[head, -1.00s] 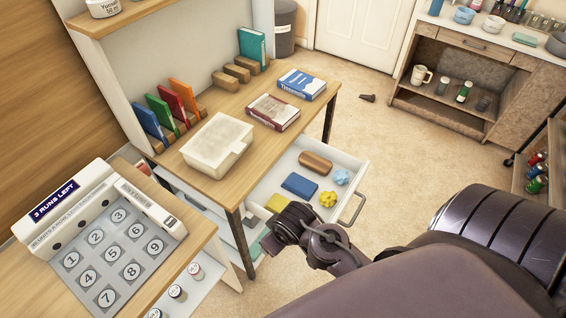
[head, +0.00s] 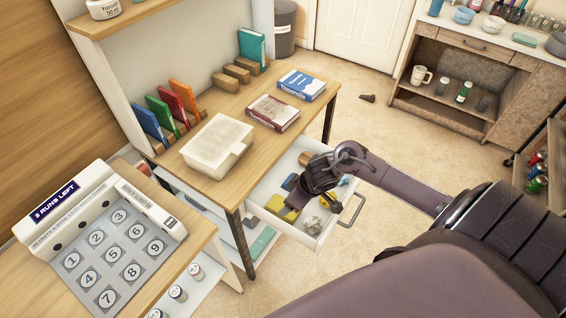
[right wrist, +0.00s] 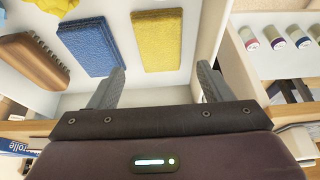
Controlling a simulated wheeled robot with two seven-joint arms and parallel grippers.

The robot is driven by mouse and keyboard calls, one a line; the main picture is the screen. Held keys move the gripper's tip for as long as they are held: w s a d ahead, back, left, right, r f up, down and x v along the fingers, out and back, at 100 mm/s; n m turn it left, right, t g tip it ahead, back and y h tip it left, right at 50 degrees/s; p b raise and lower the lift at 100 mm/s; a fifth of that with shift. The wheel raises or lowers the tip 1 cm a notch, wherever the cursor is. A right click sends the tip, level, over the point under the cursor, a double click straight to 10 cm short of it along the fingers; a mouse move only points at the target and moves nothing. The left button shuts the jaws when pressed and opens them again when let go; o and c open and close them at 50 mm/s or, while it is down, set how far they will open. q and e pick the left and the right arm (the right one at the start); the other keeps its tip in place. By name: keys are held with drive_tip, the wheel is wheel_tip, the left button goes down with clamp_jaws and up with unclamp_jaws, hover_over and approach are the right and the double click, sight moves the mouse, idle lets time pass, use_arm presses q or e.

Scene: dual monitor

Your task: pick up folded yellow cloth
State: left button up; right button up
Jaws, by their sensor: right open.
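The folded yellow cloth (head: 277,204) lies flat in the open white drawer, near its left front part. In the right wrist view the yellow cloth (right wrist: 157,40) shows as a textured rectangle ahead of the fingers, slightly left of centre. My right gripper (head: 297,203) is over the drawer and hides part of its contents. In the right wrist view the right gripper (right wrist: 160,85) is open, with nothing between its fingers and the cloth apart from them. My left gripper is not in view.
Beside the yellow cloth lie a folded blue cloth (right wrist: 88,46) and a brown wooden brush (right wrist: 35,62). A greyish-white lump (head: 311,225) is near the drawer front. The drawer handle (head: 350,212) sticks out.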

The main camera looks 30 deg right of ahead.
sight(283, 206)
drive_tip(key=x, duration=0.4)
drive_tip(key=b+x, duration=0.1)
drive_tip(key=x, duration=0.2)
drive_tip(key=shift+w+r, duration=0.1)
drive_tip(key=shift+w, duration=0.15)
drive_tip(key=c, duration=0.7)
drive_tip(key=shift+r, duration=0.15)
drive_tip(key=shift+c, duration=0.2)
wheel_tip(283, 206, up, 20)
drive_tip(key=p, duration=0.5)
